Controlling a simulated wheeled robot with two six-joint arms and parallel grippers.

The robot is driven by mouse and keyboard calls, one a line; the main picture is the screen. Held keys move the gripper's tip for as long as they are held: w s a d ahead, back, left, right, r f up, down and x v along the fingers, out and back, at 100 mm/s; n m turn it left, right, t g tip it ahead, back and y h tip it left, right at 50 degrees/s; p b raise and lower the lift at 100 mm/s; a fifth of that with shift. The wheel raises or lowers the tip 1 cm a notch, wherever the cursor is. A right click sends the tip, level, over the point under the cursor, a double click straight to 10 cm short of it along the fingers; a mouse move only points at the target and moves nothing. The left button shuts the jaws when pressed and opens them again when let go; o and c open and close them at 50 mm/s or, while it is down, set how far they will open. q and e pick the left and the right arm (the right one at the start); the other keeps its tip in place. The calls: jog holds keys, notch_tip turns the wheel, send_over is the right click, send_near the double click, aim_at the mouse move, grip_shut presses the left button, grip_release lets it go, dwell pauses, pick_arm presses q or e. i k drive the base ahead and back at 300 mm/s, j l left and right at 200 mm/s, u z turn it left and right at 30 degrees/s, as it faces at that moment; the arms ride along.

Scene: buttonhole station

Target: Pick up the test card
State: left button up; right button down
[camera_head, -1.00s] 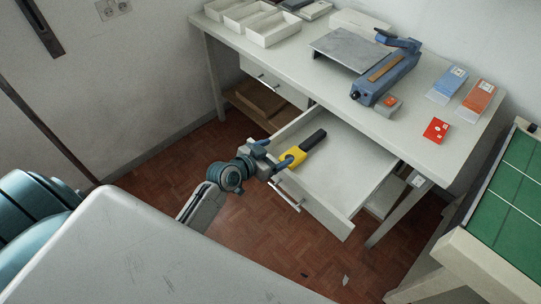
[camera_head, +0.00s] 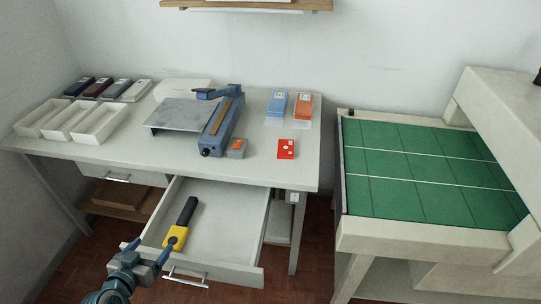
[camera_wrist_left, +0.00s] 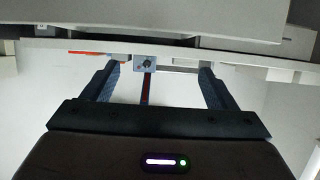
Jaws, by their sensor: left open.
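A small red card with white marks (camera_head: 286,149), which looks like the test card, lies flat near the front right of the white table. My left gripper (camera_head: 150,249) is open at the front of the open drawer, low and left of the card. Its fingers are close to a yellow and black tool (camera_head: 176,236) in the drawer; I cannot tell whether they touch it. In the left wrist view the open fingers (camera_wrist_left: 158,72) have nothing clearly gripped between them. My right gripper is not in view.
The open drawer (camera_head: 250,224) juts out below the table (camera_head: 60,148). A green-topped bench (camera_head: 430,165) is at the right.

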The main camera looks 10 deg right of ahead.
aim_at(285, 151)
jog(key=i+l, duration=0.1)
jog(key=l, duration=0.4)
jog(key=i+l, duration=0.15)
jog(key=l, duration=0.35)
jog(key=i+l, duration=0.1)
jog(key=l, duration=0.4)
jog(key=i+l+u, duration=0.1)
jog(key=l, duration=0.4)
